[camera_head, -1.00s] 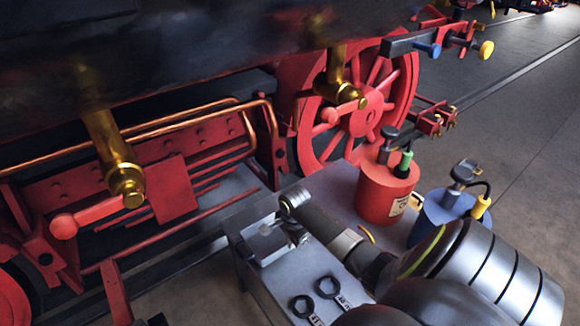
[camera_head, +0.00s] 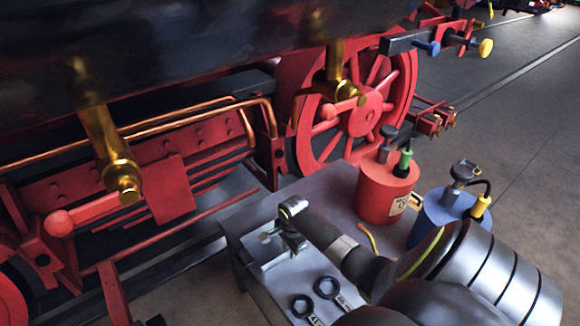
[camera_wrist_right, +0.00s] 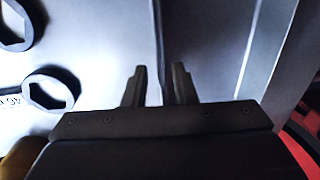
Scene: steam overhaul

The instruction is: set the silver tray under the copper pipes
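The copper pipes (camera_head: 190,120) run along the locomotive's red frame at left. What looks like the silver tray (camera_head: 262,248) lies on the grey bench at its end nearer the locomotive, partly covered by my gripper. My right gripper (camera_head: 282,240) points down over it. In the right wrist view the two fingers of this gripper (camera_wrist_right: 158,72) are parted, with a thin upright edge (camera_wrist_right: 156,30) showing between them. I cannot tell whether they touch it. My left gripper is not in view.
A red can (camera_head: 385,195) and a blue can (camera_head: 440,213) stand on the bench (camera_head: 325,185) beside my right arm. A brass cylinder (camera_head: 108,140) hangs before the pipes. Floor shows below the frame.

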